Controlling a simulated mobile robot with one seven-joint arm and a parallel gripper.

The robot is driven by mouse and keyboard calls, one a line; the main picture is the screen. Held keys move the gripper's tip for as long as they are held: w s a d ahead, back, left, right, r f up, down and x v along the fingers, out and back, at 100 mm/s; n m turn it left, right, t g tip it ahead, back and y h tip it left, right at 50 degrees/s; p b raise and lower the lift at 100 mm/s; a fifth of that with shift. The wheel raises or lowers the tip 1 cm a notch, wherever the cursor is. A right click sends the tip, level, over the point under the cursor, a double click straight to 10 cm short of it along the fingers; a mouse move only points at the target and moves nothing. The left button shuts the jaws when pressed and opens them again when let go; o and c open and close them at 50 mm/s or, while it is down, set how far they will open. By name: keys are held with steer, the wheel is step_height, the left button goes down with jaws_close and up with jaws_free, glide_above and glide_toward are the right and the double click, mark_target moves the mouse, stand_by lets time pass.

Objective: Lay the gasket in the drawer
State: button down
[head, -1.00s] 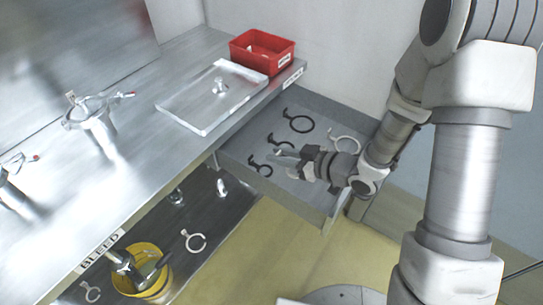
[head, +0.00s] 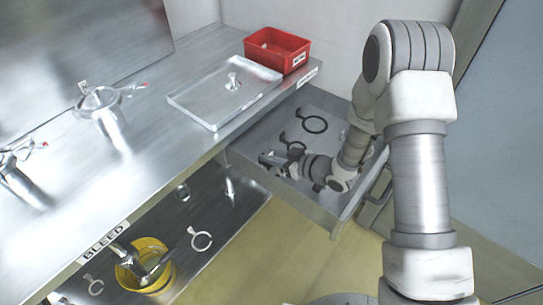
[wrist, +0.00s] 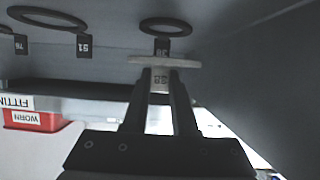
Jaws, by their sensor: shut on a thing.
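My gripper (head: 272,160) is low inside the open grey drawer (head: 342,213), near its left side. In the wrist view my gripper (wrist: 160,95) is shut on the tab of a pale gasket (wrist: 180,63). The gasket shows nearly edge-on, close to the drawer floor; I cannot tell if it touches. Black gaskets lie in the drawer: a large one (head: 314,124) at the back and a smaller one (head: 297,146) beside my gripper. In the wrist view the black gaskets have tabs reading 76, 51 and 38. My arm hides part of the drawer.
A steel bench (head: 150,160) borders the drawer on the left. It bears a clear tray (head: 205,112) and a red bin (head: 277,60) labelled WORN in the wrist view. Below, a shelf holds a pale ring (head: 201,240) and a yellow bucket (head: 160,278).

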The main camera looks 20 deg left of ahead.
steer(key=shift+f+b, duration=0.55)
steer(key=shift+b, duration=0.05)
steer(key=shift+f, duration=0.1)
steer(key=c, duration=0.7)
jaws_free()
steer(key=shift+r+p, duration=0.3)
steer(key=shift+r, duration=0.05)
steer(key=v, duration=0.4)
steer(key=p+v, duration=0.1)
steer(key=v, duration=0.2)
steer(key=shift+s+d+r+p, duration=0.1)
steer(key=shift+d+r+p, duration=0.2)
steer(key=shift+r, duration=0.1)
